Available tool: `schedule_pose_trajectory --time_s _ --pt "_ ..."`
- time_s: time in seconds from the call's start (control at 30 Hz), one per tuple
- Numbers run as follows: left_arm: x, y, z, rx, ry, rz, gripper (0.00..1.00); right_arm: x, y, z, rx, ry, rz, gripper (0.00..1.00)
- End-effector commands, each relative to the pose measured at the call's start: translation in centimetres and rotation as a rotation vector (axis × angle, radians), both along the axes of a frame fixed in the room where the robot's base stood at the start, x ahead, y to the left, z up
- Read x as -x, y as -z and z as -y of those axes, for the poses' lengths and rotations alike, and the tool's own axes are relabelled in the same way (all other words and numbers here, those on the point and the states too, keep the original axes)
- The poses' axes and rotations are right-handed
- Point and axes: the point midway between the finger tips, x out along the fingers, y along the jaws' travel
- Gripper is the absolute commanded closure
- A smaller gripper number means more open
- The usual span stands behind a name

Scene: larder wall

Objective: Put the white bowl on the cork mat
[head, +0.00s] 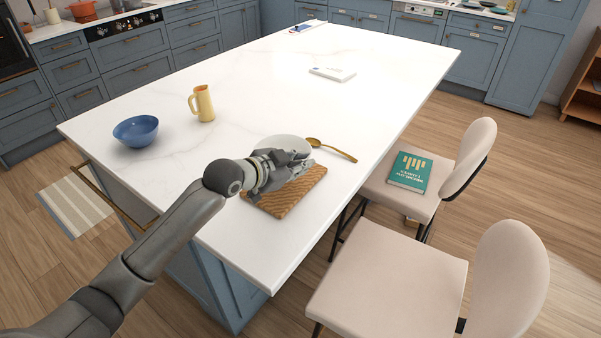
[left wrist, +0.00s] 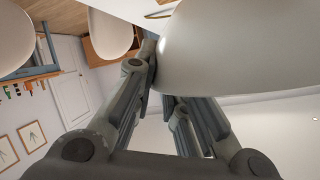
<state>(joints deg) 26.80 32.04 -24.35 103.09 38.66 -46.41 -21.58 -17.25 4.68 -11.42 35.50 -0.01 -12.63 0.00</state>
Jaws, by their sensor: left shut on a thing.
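The white bowl (head: 284,144) is at the far edge of the cork mat in the head view, partly hidden behind my left gripper (head: 296,166). The gripper is shut on the bowl's near side. In the left wrist view the bowl (left wrist: 235,45) fills the upper right, with the fingers (left wrist: 158,72) against its wall. The brown cork mat (head: 292,200) lies flat near the front right edge of the white island, beneath the gripper. I cannot tell whether the bowl touches the mat or hangs just above it. My right gripper is not in view.
A golden spoon (head: 332,149) lies just right of the bowl. A yellow jug (head: 202,103) and a blue bowl (head: 136,130) stand to the left. A white box-like thing (head: 332,74) lies farther back. Chairs (head: 392,277) line the right side; the island's middle is clear.

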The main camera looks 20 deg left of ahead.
Motion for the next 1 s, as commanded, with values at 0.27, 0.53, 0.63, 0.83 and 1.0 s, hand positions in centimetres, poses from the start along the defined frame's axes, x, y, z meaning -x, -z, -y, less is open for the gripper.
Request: schedule_pose_trajectory --time_s 0.27,0.53,0.63,0.83,1.0 --pt "-0.1 3.1 0.3 0.0 0.0 0.002 1.0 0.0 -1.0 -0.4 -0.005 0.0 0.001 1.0" --pt "-0.2 3.3 0.3 0.0 0.001 0.004 1.0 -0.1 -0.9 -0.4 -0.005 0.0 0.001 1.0" --pt "-0.1 3.6 0.3 0.0 0.001 -0.001 0.84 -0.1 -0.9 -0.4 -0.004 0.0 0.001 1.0" --pt "-0.1 3.6 0.3 0.0 0.0 -0.001 0.66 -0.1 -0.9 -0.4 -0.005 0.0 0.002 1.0" --pt "-0.1 3.6 0.3 0.0 0.0 -0.001 0.66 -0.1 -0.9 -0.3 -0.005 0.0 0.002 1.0"
